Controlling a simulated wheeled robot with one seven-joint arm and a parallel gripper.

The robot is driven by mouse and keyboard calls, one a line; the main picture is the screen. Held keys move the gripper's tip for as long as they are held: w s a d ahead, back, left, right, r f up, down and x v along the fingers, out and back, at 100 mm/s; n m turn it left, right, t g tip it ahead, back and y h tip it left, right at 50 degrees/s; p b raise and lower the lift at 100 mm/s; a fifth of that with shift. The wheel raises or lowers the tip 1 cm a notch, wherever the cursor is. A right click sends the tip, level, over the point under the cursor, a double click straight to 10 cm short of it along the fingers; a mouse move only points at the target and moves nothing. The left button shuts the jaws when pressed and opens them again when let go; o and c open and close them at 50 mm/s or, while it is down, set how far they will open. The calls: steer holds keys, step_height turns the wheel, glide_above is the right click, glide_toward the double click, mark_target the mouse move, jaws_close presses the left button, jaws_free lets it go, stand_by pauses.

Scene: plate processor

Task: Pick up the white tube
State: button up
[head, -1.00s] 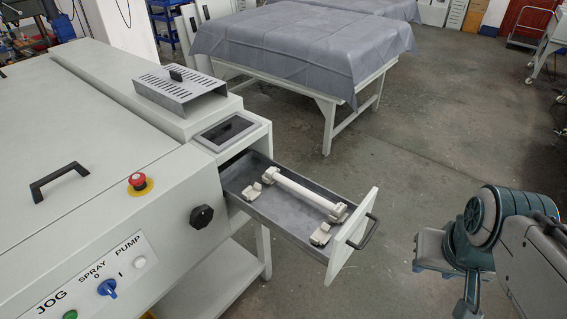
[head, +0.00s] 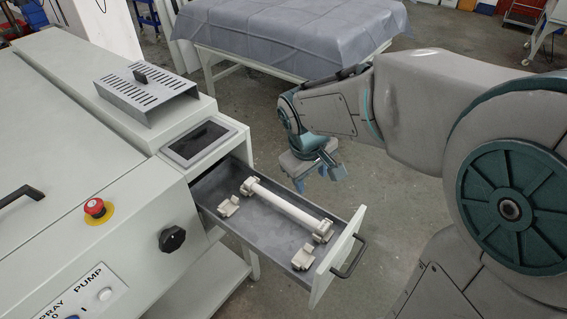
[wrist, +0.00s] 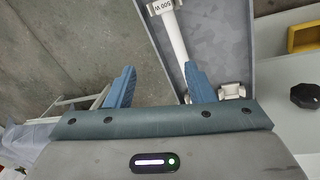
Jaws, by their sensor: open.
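The white tube (head: 284,206) lies in the open drawer, its ends resting in pale holders. My gripper (head: 320,180) is open and empty, raised beside the drawer's far right side in the head view, apart from the tube. In the wrist view the tube (wrist: 175,38) runs up the picture, seen between the two blue fingers (wrist: 159,68) and close to the right one. The right finger hides a bit of the tube's lower end there. A holder (wrist: 160,7) at its upper end bears the marking "500 W".
The grey drawer (head: 213,184) has a white front with a dark handle (head: 350,262). Two empty pale holders (head: 229,206) (head: 303,257) sit beside the tube. The white machine (head: 110,205) stands left, with a black knob (head: 172,239). A covered table (head: 290,35) stands behind.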

steer(key=w+a+f+n, duration=0.3)
steer(key=w+a+f, duration=0.1)
steer(key=a, duration=0.2)
glide_above(287, 205)
steer(key=f, duration=0.5)
steer(key=f+p, duration=0.1)
steer(key=f, duration=0.2)
steer(key=shift+a+f, duration=0.2)
steer(key=shift+a, duration=0.15)
steer(key=shift+s+p+x, duration=0.1)
steer(key=shift+s+x, duration=0.05)
steer(key=shift+x, duration=0.7)
steer(key=shift+s+p+x, duration=0.15)
steer(key=shift+s+x, duration=0.05)
steer(key=shift+x, duration=0.7)
steer(key=shift+s+p+x, duration=0.1)
steer(key=shift+s+x, duration=0.05)
steer(key=shift+x, duration=0.7)
steer(key=shift+f, duration=0.1)
jaws_close()
